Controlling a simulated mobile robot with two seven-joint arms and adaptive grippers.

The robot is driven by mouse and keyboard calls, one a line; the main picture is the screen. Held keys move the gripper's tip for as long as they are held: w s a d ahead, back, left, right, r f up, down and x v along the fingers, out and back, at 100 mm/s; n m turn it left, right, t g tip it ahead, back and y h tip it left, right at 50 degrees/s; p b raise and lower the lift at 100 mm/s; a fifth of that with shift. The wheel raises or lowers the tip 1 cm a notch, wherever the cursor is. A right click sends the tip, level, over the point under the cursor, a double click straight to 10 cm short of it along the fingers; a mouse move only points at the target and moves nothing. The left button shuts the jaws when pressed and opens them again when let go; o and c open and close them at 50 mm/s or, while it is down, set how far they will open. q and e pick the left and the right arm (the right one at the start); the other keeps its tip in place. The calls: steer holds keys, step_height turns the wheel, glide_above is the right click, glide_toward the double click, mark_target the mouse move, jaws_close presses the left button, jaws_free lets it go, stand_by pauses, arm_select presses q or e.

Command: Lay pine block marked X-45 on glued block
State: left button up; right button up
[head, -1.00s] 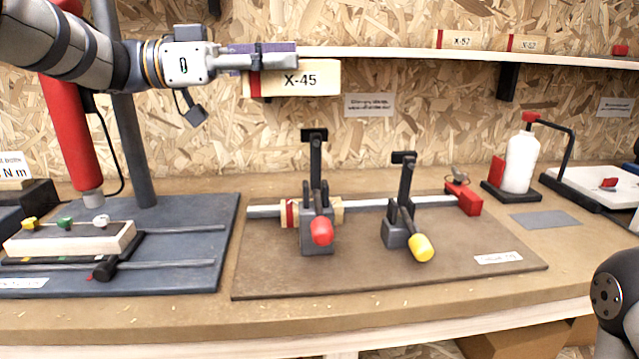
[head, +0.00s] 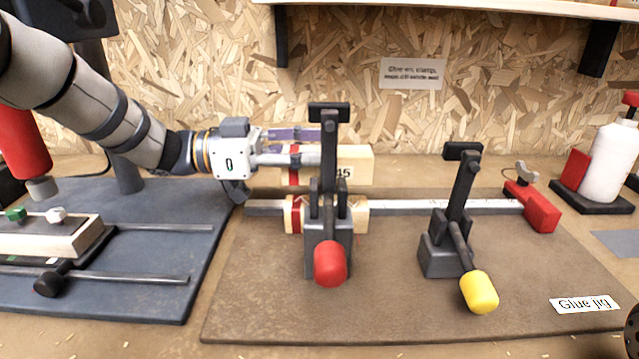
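The pine block marked X-45 (head: 355,165) has a red band and is held level by my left gripper (head: 312,147), whose fingers are shut on it. The upright red-handled clamp (head: 329,230) hides part of the block and its label; only "45" shows. The glued block (head: 293,215), pale wood with a red band, sits on the jig behind that clamp, which hides its middle. The held block is above the glued block, with a small gap seeming to show between them; exact depth is unclear. My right gripper is out of view.
A yellow-handled clamp (head: 455,220) stands right of the red one on the brown glue jig board (head: 400,300). A metal rail (head: 430,206) runs to a red end stop (head: 535,207). A white bottle (head: 607,165) is at right. A shelf (head: 480,10) hangs above.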

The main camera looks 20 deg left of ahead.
mark_target(314, 176)
arm_select(q)
step_height(314, 176, down, 4)
steer(key=shift+f, duration=0.1)
steer(key=shift+f, duration=0.1)
steer(key=o, duration=1.2)
steer(key=v, duration=0.7)
steer(key=shift+s+a, duration=0.1)
steer(key=shift+a, duration=0.1)
